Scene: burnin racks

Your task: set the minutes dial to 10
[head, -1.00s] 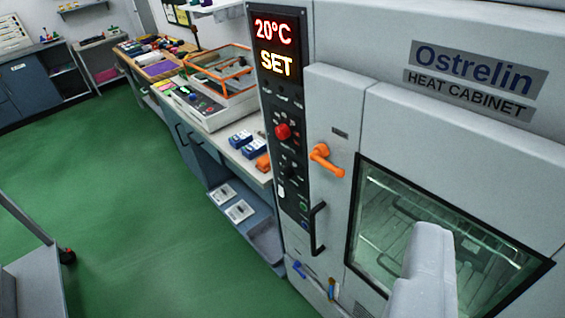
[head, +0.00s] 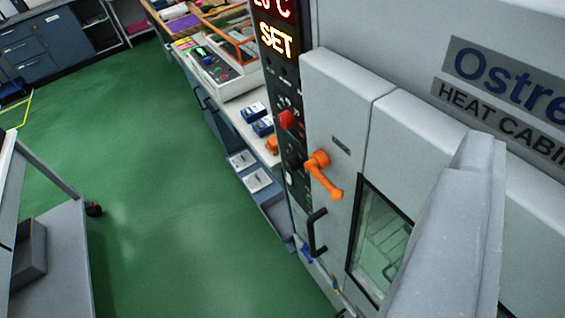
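The Ostrelin heat cabinet (head: 410,60) fills the right side of the head view. Its dark control panel (head: 284,80) runs down the left edge, with a red-lit temperature readout cut off at the top and "SET" in yellow below. A red knob (head: 288,119) is on the panel. A smaller dark knob (head: 289,154) seems to sit below it; its markings are too small to read, so I cannot tell which is the minutes dial or its setting. A pale grey arm part of mine covers the lower right. My gripper's fingers are not visible.
An orange door handle (head: 322,175) and black pull (head: 317,232) stick out beside the panel. A bench (head: 233,123) with instruments and blue boxes stands left of the cabinet. A grey cart (head: 58,240) is at lower left. Green floor (head: 170,190) between is clear.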

